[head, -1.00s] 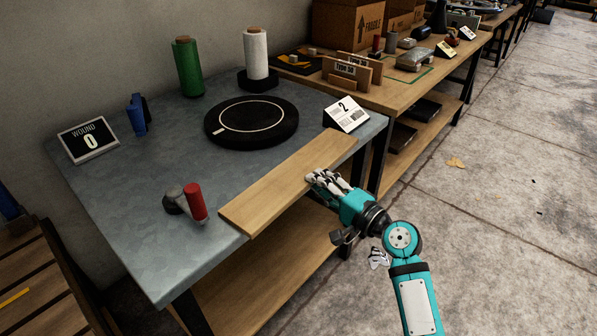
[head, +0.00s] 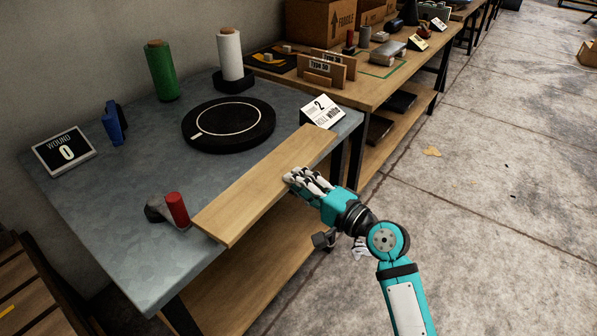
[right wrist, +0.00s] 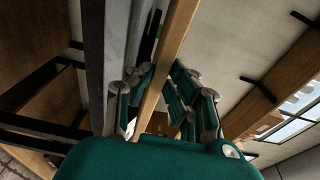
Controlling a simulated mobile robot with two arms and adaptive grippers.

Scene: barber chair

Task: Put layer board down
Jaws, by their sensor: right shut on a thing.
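The layer board is a long, pale wooden plank (head: 262,185) along the front edge of the grey table (head: 100,215) in the head view. It lies roughly flat and overhangs that edge. I cannot tell whether its underside touches the tabletop. My right gripper (head: 297,181) is shut on the board's outer long edge, near its middle. In the right wrist view the board (right wrist: 174,40) runs edge-on between the fingers (right wrist: 162,80). The fingers hide a small part of it.
A black turntable (head: 228,124), a green spool (head: 162,72), a white spool (head: 230,57) and a red-handled tool (head: 177,209) stand on the table. A wooden shelf (head: 235,290) is below.

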